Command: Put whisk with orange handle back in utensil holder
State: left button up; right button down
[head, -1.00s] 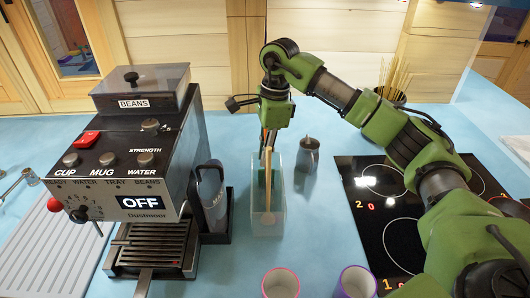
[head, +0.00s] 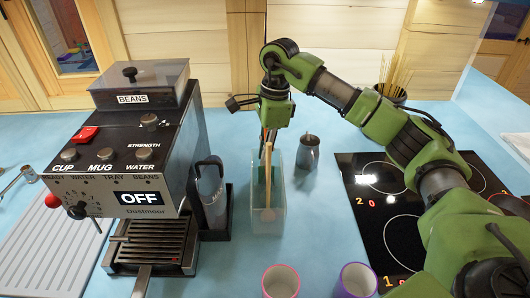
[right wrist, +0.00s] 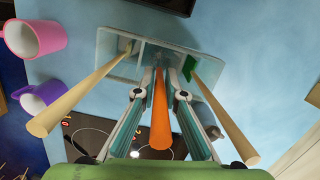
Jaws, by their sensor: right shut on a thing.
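The clear utensil holder (head: 276,222) stands on the blue counter to the right of the coffee machine. It also shows in the right wrist view (right wrist: 115,62), with dividers between its compartments. My right gripper (head: 266,129) is above the holder's far part, pointing down. In the right wrist view its fingers (right wrist: 158,97) are shut on the orange handle (right wrist: 160,120) of the whisk. The handle's lower end reaches toward the holder's middle compartment; the whisk's wires cannot be made out. Two wooden-handled utensils (right wrist: 85,92) (right wrist: 222,108) stand tilted in the outer compartments. My left gripper is out of view.
The coffee machine (head: 120,165) with a grey flask (head: 211,190) is left of the holder. A metal pitcher (head: 308,153) stands close on the right, with a black cooktop (head: 390,235) beyond. Pink-rimmed (head: 281,282) and purple-rimmed (head: 357,281) mugs stand in front.

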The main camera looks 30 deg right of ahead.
dwell(0.3)
jog(key=c, duration=2)
grip_release()
jog(key=shift+r, duration=0.1)
jog(key=shift+r+p, duration=2.75)
jog(key=shift+r, duration=1.4)
